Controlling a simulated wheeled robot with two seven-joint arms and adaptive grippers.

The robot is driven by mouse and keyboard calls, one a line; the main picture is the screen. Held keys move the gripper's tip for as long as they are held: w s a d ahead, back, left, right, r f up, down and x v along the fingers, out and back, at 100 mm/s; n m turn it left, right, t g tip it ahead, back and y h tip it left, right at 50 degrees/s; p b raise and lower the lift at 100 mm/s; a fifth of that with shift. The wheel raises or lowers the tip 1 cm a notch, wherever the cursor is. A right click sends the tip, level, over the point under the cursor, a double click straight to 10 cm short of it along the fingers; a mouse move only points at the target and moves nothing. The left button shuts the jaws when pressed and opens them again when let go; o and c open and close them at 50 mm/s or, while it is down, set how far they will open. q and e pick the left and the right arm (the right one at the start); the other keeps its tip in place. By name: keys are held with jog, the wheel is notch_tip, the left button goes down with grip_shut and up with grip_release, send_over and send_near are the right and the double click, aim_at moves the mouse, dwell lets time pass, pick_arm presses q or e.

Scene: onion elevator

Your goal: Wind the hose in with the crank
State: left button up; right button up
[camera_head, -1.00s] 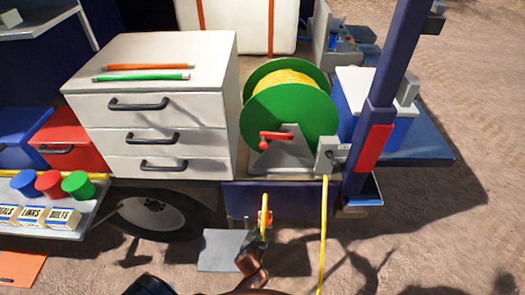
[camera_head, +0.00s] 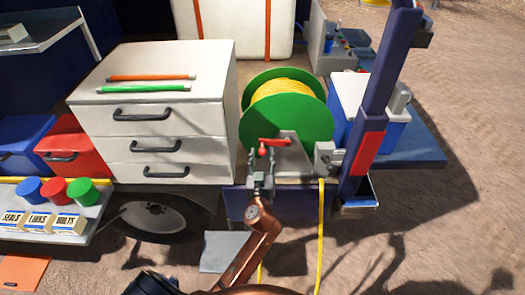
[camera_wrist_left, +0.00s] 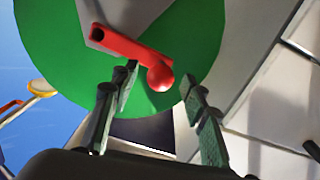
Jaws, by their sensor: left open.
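The green hose reel (camera_head: 312,128), wound with yellow hose (camera_head: 285,92), stands on the truck bed. Its red crank (camera_head: 276,142) points left, with a round red knob (camera_head: 262,152) at its end. My left gripper (camera_head: 262,168) is open just below the knob. In the left wrist view, the gripper (camera_wrist_left: 158,98) has its two fingers spread to either side of the knob (camera_wrist_left: 160,77), not closed on it. The crank arm (camera_wrist_left: 128,43) runs up-left from the knob. The yellow hose's free length (camera_head: 321,230) hangs from a grey bracket (camera_head: 325,157). My right gripper is not in view.
A white drawer cabinet (camera_head: 165,130) stands close left of the reel. A blue post (camera_head: 388,70) with a red panel and a blue-white box (camera_head: 366,105) are to the right. A shelf with colored cans (camera_head: 55,188) is at the left. Open ground lies in front.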

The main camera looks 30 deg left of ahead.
pick_arm(q)
jog(key=shift+x, duration=1.05)
grip_shut()
